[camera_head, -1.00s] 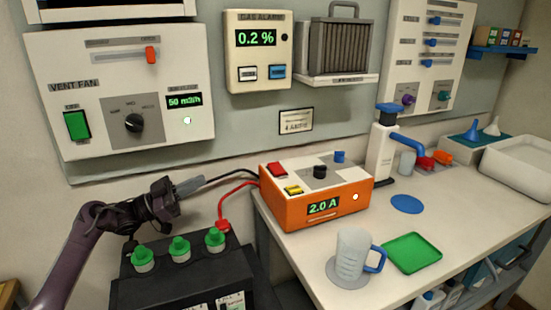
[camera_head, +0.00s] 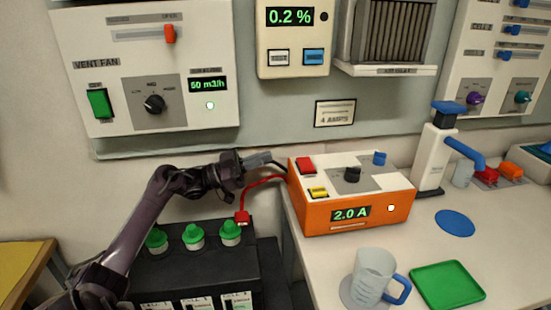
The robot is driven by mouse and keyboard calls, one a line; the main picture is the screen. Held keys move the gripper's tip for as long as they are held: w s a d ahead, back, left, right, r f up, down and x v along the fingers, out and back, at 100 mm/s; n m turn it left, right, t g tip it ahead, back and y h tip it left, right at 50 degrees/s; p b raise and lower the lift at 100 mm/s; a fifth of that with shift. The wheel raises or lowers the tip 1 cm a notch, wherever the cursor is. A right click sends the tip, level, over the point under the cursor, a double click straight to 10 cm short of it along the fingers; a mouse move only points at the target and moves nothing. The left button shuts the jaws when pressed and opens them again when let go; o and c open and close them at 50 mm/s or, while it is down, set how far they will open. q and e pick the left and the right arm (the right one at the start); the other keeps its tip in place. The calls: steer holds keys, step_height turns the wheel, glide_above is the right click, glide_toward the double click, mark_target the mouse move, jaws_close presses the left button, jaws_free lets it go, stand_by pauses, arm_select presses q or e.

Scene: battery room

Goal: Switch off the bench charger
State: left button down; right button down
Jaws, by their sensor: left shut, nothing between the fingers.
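The orange bench charger (camera_head: 318,218) stands on the bench's left end. Its display reads 2.0 A, and a small white light shows at the front right. On its pale top are a red rocker switch (camera_head: 306,165), a yellow button (camera_head: 318,192), a black knob (camera_head: 352,174) and a blue knob (camera_head: 379,158). My left gripper (camera_head: 268,157) is shut and empty. Its fingertips point right, just left of the charger's back left corner, close to the red switch; I cannot tell whether they touch anything. My right gripper is not in view.
A black battery (camera_head: 190,268) with green caps stands below my left arm, a red clamp (camera_head: 242,217) on it. Red and black cables run to the charger. A clear mug (camera_head: 373,270) and green tray (camera_head: 447,284) stand in front. The vent fan panel (camera_head: 150,60) hangs above.

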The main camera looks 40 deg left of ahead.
mark_target(292, 166)
arm_select(q)
steer(key=p+x, duration=0.1)
steer(key=x, duration=0.3)
steer(key=p+x, duration=0.1)
steer(key=x, duration=0.4)
steer(key=shift+r, duration=0.25)
step_height(292, 166, down, 3)
steer(key=shift+w+r, duration=0.1)
steer(key=shift+r, duration=0.05)
steer(key=shift+a+f, duration=0.2)
steer(key=shift+f, duration=0.6)
